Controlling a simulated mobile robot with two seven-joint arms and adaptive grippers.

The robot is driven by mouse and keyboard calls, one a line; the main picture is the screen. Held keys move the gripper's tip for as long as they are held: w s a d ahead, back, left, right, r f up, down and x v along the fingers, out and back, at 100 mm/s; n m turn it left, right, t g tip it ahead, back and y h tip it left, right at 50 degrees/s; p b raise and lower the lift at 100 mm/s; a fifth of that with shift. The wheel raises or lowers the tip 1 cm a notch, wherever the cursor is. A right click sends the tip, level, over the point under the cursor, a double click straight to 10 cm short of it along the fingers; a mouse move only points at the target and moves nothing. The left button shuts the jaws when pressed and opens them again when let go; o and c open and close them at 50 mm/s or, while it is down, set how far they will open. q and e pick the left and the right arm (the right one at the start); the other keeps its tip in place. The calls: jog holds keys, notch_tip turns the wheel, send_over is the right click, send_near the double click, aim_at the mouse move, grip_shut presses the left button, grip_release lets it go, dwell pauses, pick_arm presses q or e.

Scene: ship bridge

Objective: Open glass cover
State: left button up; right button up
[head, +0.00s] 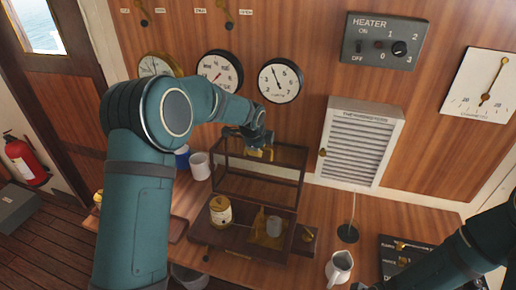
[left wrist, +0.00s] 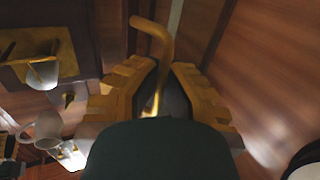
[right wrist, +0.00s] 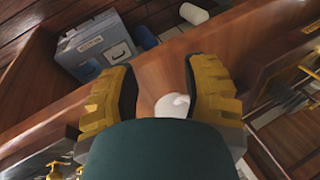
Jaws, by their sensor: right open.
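The glass cover (head: 240,183) is a wood-framed pane in the head view. It stands raised and tilted up at the back of a wooden case (head: 233,245), whose inside shows a jar (head: 220,212) and a brass instrument (head: 268,232). My left gripper (head: 262,153) is at the cover's top edge. In the left wrist view my left gripper (left wrist: 163,75) has its narrowed fingers around a bent brass handle (left wrist: 153,30), and they appear closed on it. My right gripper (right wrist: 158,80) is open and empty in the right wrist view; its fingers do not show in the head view.
White mugs (head: 200,166) stand left of the case. A white jug (head: 340,268) and a switch panel (head: 398,252) are to the right. A louvred wall box (head: 357,148) is close behind. A grey box (right wrist: 98,48) lies on the floor.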

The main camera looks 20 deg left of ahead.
pick_arm(q)
jog(key=o, duration=0.5)
jog(key=shift+r, duration=0.25)
jog(key=shift+o, duration=0.2)
jog(key=shift+f, duration=0.1)
jog(key=v, duration=1.2)
